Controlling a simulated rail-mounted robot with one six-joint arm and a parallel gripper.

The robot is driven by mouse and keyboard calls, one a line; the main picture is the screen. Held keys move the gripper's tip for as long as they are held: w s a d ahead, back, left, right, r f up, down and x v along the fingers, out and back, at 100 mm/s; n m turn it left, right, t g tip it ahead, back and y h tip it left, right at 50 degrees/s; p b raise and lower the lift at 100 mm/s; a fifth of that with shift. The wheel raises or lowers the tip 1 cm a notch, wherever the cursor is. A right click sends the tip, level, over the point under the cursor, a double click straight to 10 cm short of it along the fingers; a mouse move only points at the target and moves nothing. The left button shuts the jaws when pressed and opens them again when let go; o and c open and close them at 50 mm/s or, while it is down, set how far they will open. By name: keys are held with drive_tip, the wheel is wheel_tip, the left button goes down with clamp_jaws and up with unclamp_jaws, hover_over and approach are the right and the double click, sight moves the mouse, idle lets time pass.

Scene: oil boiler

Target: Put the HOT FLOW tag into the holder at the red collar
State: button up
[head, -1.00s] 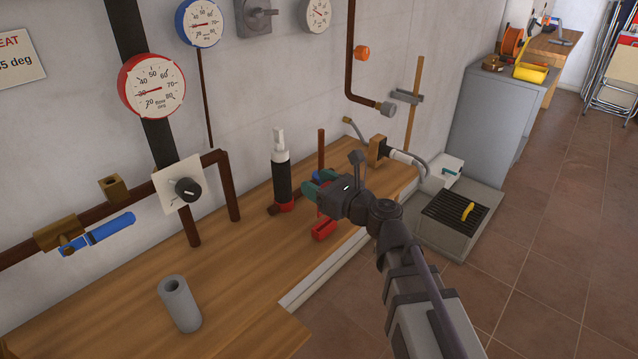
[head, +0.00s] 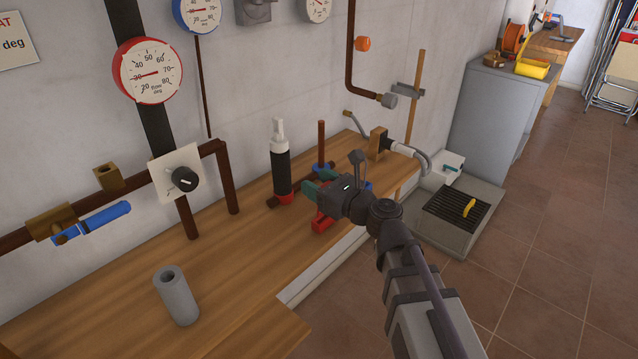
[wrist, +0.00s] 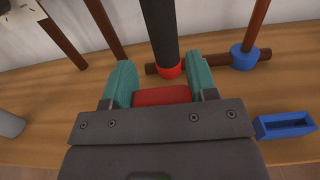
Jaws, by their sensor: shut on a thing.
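My gripper (head: 322,190) is low over the bench, with teal fingers that also show in the wrist view (wrist: 160,75). It is shut on a red piece, seemingly the HOT FLOW tag (wrist: 163,96), which fills the space between the fingers; no lettering is readable. The red holder (head: 320,224) sits on the bench just below the gripper in the head view. Tag and holder overlap there, so I cannot tell if the tag is in the slot. The red collar (wrist: 169,70) rings the foot of a black upright (head: 281,170) just behind.
A blue holder (wrist: 285,126) stands to the right, with a blue collar (wrist: 243,58) on a brown pipe behind it. A grey hollow cylinder (head: 177,296) stands at the bench's left. The bench (head: 120,260) is clear between cylinder and red holder.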

drive_tip(key=shift+f, duration=0.15)
idle(0.3)
drive_tip(key=shift+f+b, duration=1.75)
drive_tip(key=shift+b, duration=0.15)
drive_tip(key=o, duration=1)
